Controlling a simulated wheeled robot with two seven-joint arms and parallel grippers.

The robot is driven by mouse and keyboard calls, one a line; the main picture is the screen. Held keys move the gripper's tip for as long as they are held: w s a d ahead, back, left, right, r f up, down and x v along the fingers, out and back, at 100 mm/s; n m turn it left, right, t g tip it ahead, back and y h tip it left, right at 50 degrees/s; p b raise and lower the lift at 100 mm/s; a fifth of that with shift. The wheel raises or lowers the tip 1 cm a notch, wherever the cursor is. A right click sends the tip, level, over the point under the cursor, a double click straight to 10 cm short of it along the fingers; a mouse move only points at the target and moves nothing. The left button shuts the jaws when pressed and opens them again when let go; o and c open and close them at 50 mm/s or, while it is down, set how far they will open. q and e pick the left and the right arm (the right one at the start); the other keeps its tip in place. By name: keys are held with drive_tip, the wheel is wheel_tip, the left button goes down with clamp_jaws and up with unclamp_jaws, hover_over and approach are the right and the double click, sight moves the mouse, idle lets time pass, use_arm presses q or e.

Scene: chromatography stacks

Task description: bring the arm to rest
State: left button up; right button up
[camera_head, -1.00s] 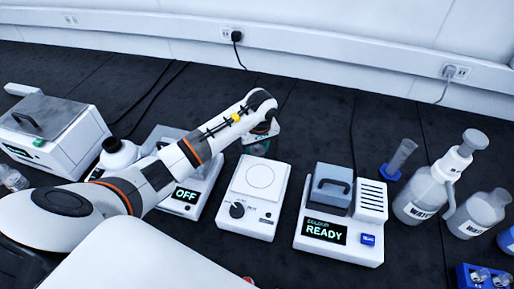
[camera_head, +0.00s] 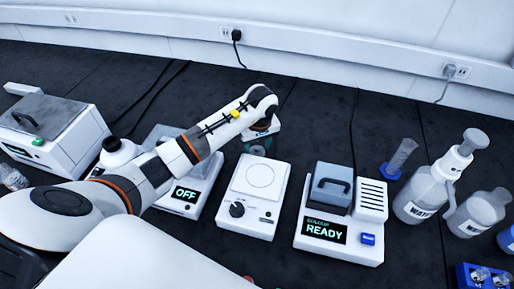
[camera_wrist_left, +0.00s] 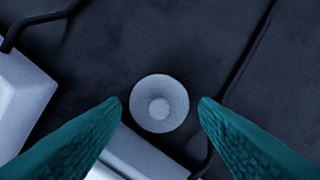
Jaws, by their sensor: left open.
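My left arm comes in from the left in the head view and reaches over the bench to the back of the white device with a round plate. My left gripper (camera_head: 257,143) points down there, small and partly hidden by the wrist. In the left wrist view its two teal fingers (camera_wrist_left: 160,101) are spread apart, with nothing clamped. A pale round object (camera_wrist_left: 160,106) with a raised centre shows between the fingertips, apart from both. It appears to be below them; the exact height gap cannot be told. My right gripper is not in view.
The white device with a knob (camera_head: 254,196) stands just in front of the gripper. An OFF device (camera_head: 186,196) is on its left and a READY device (camera_head: 340,233) on its right. Bottles (camera_head: 426,197) stand at far right. Dark bench behind the gripper is mostly clear, with cables.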

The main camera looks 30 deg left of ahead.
use_arm(q)
wheel_tip(320, 180, up, 10)
drive_tip(key=d+b, duration=0.1)
drive_tip(key=shift+s, duration=0.4)
